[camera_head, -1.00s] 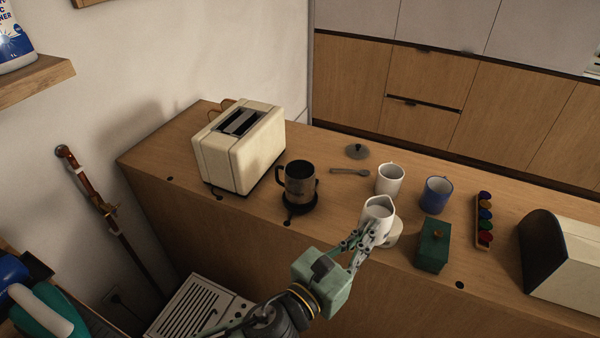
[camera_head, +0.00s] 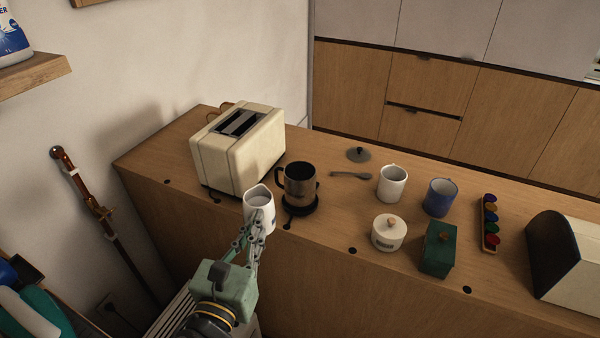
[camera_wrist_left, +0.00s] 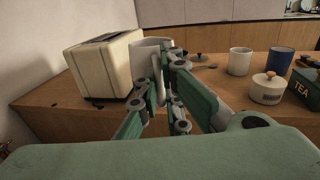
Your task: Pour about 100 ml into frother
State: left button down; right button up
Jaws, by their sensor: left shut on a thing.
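The frother (camera_head: 300,185) is a dark metal jug with a black handle, standing open-topped on a round black base at the counter's front edge. My left gripper (camera_head: 256,230) is shut on a white pitcher (camera_head: 259,211) with a pouring lip and pale contents. It holds the pitcher nearly upright, just left of and in front of the frother, apart from it. In the left wrist view the pitcher (camera_wrist_left: 147,58) is partly hidden by the fingers, and the frother is mostly hidden behind them. A dark round lid (camera_head: 358,154) lies behind the frother. My right gripper is not in view.
A cream toaster (camera_head: 236,150) stands left of the frother, close to the pitcher. To the right are a spoon (camera_head: 351,175), a white mug (camera_head: 392,184), a blue mug (camera_head: 440,197), a lidded white pot (camera_head: 389,234), a green box (camera_head: 438,250) and a capsule rack (camera_head: 490,223).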

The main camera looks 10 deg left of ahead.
aim_at(299, 176)
jog(key=i+l+u, duration=0.2)
jog(key=u, duration=0.2)
jog(key=i+l+u, duration=0.2)
jog(key=l+u, duration=0.2)
